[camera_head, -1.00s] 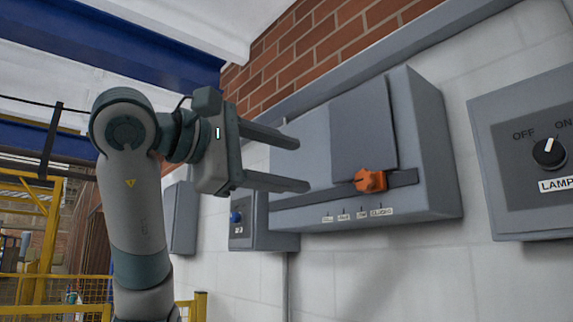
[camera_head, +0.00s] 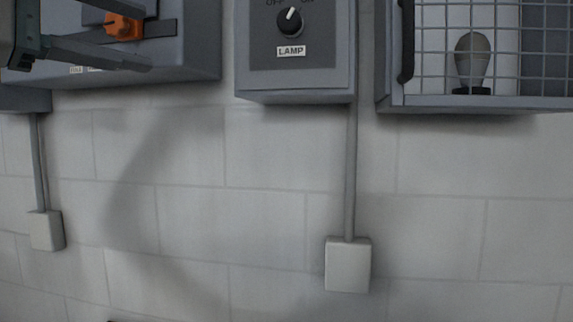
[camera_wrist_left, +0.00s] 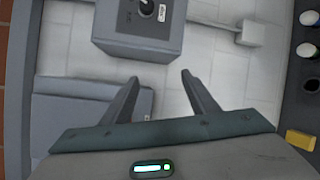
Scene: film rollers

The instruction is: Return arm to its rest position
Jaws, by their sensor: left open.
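My left gripper (camera_head: 147,38) is at the upper left of the head view, partly cut off by the frame edge. Its two fingers are apart with nothing between them that I can see held. The orange knob (camera_head: 124,27) on the grey wall box (camera_head: 195,45) shows between and behind the fingers; I cannot tell the gap to it. In the left wrist view the open fingers (camera_wrist_left: 159,77) point toward the wall and are empty. My right gripper is not in view.
A grey LAMP box (camera_head: 300,80) with a dial (camera_head: 290,20) hangs right of the gripper. A wire-mesh cabinet (camera_head: 480,103) holds a bulb. Conduits run down to small junction boxes (camera_head: 348,265). In the wrist view, a grey box (camera_wrist_left: 137,45) lies ahead of the fingers.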

